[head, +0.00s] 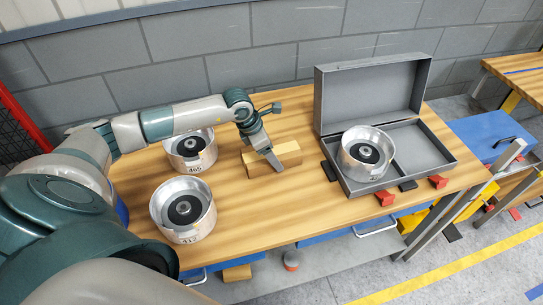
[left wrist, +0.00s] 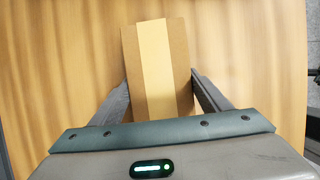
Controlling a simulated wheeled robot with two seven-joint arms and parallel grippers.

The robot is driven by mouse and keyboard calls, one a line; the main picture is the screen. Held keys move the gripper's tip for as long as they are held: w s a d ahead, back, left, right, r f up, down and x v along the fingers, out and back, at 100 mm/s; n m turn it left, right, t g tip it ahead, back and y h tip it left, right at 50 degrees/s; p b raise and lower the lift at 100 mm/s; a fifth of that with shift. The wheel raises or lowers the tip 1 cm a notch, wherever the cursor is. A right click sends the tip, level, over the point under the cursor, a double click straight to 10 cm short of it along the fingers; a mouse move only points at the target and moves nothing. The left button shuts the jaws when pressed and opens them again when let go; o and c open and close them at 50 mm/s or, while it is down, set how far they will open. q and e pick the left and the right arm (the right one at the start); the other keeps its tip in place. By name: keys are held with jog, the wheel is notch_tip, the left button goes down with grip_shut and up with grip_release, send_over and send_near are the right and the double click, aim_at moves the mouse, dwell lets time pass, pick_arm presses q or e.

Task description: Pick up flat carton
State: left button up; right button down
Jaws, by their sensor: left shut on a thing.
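The flat carton (head: 288,153) is a brown box with a lighter tape band, lying on the wooden table between the metal drums and the grey case. In the left wrist view the carton (left wrist: 157,58) sits between the two fingers. My left gripper (head: 276,168) reaches down over it and is shut on it, with one finger against its front side. In the left wrist view the gripper (left wrist: 160,85) has a finger on each side of the carton. The carton appears to be at the tabletop; I cannot tell any gap beneath it. My right gripper is not in view.
Two metal drums (head: 183,208) (head: 190,150) stand to the left, partly near my arm. An open grey case (head: 437,150) at right holds another metal drum (head: 366,153). Red and black blocks (head: 384,197) lie along its front. The table (head: 290,208) is clear in front of the carton.

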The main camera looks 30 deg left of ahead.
aim_at(277, 151)
pick_arm(q)
jog(key=shift+r, duration=0.1)
jog(key=shift+r+b, duration=0.35)
jog(key=shift+b, duration=0.05)
notch_tip(277, 151, up, 3)
jog(key=shift+d+r+b, duration=0.15)
jog(key=shift+b, duration=0.9)
jog(key=s+d+r+b, duration=0.4)
jog(key=d+r, duration=0.3)
jog(key=d, duration=0.3)
jog(key=shift+d, duration=0.3)
jog(key=shift+s, duration=0.15)
